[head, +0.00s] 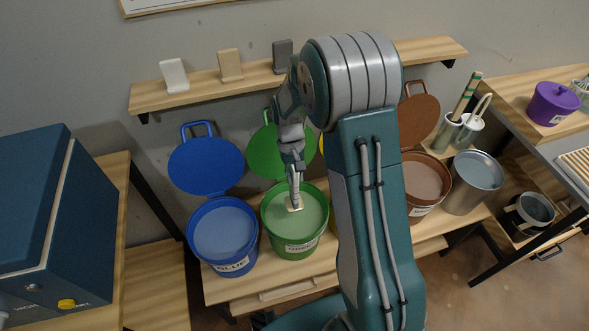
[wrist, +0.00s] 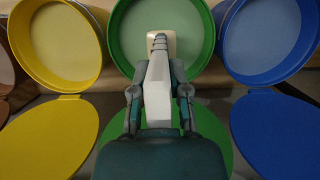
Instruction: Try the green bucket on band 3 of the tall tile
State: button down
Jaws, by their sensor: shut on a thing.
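The green bucket (head: 290,245) stands open on the low bench, full of pale green glaze, its green lid raised behind. Its rim also shows at the top of the wrist view (wrist: 118,55). My gripper (head: 294,198) points down into the bucket's mouth, shut on a small cream tile (head: 295,208). In the wrist view, my gripper's tips (wrist: 160,42) are against the cream tile (wrist: 170,45), with the glaze behind it. Most of the tile is hidden by the fingers or out of sight below. I cannot make out its bands or whether it touches the glaze.
An open blue bucket (head: 223,243) stands left of the green one. A yellow bucket (wrist: 58,88) is on the other side, mostly behind my arm in the head view. A brown bucket (head: 428,190) and grey pail (head: 474,183) stand further right. Several tiles sit on the shelf (head: 200,91).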

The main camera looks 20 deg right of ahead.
notch_tip(320, 180, down, 17)
jog(key=shift+f, duration=0.1)
dwell(0.8)
jog(key=shift+r, duration=0.2)
dwell(1.2)
notch_tip(320, 180, up, 14)
jog(key=shift+f, duration=0.25)
dwell(1.9)
notch_tip(320, 180, up, 6)
send_over(295, 209)
jog(key=w, duration=0.2)
jog(key=shift+d, duration=0.3)
